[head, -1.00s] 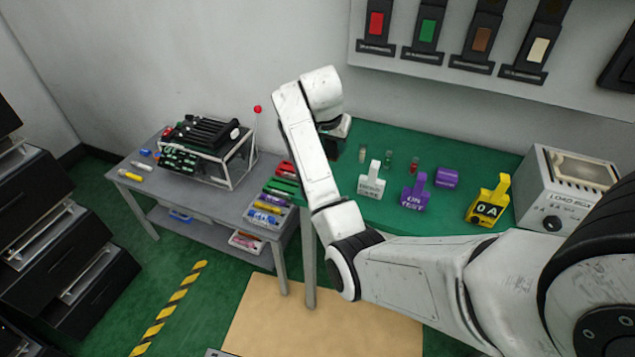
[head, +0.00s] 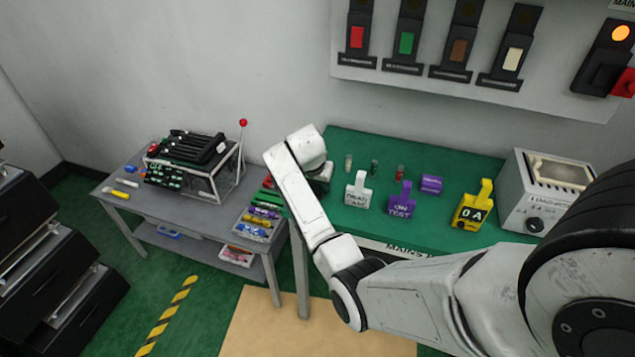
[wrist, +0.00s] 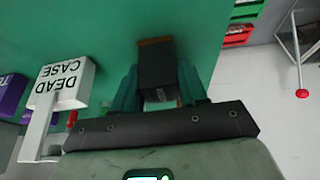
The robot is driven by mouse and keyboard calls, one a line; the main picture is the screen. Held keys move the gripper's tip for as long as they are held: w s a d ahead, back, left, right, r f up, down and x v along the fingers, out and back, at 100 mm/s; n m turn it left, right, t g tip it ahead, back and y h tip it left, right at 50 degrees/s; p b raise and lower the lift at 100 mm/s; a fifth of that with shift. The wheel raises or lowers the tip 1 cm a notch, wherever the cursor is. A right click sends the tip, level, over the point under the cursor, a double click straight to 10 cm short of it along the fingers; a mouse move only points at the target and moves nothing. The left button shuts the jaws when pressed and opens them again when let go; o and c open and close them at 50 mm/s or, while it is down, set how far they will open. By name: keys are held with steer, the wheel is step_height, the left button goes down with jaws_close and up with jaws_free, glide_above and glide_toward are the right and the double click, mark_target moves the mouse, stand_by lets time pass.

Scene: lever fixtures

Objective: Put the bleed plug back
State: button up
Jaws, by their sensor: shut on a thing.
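My gripper (wrist: 158,88) is shut on a dark block with a brown far edge (wrist: 157,62), seen between its two green-grey fingers in the wrist view. I cannot tell from its look whether this block is the bleed plug. In the head view my gripper (head: 322,180) is largely hidden behind my arm, over the left end of the green bench (head: 345,145). The wrist view shows green bench surface below the block. No empty seat for the plug can be made out.
A load box (head: 545,195) is right. A grey table (head: 120,190) with a framed device (head: 200,165) is left.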

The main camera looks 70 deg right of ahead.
steer(key=shift+f, duration=0.2)
steer(key=o, duration=1.2)
steer(key=shift+r, duration=0.1)
steer(key=shift+c, duration=0.2)
steer(key=v, duration=1.2)
steer(key=s+a+f+n, duration=0.2)
steer(key=a+f+n, duration=0.2)
steer(key=a+f, duration=0.4)
steer(key=s+a+f+n+y, duration=0.2)
steer(key=s+a+n, duration=0.4)
steer(key=a, duration=0.5)
steer(key=s+a+f+n+y, duration=0.2)
steer(key=s+a+f+n, duration=0.3)
steer(key=s+a, duration=0.4)
steer(key=a+n+b, duration=0.1)
steer(key=a, duration=0.2)
steer(key=shift+f+t, duration=0.2)
steer(key=shift+t, duration=0.1)
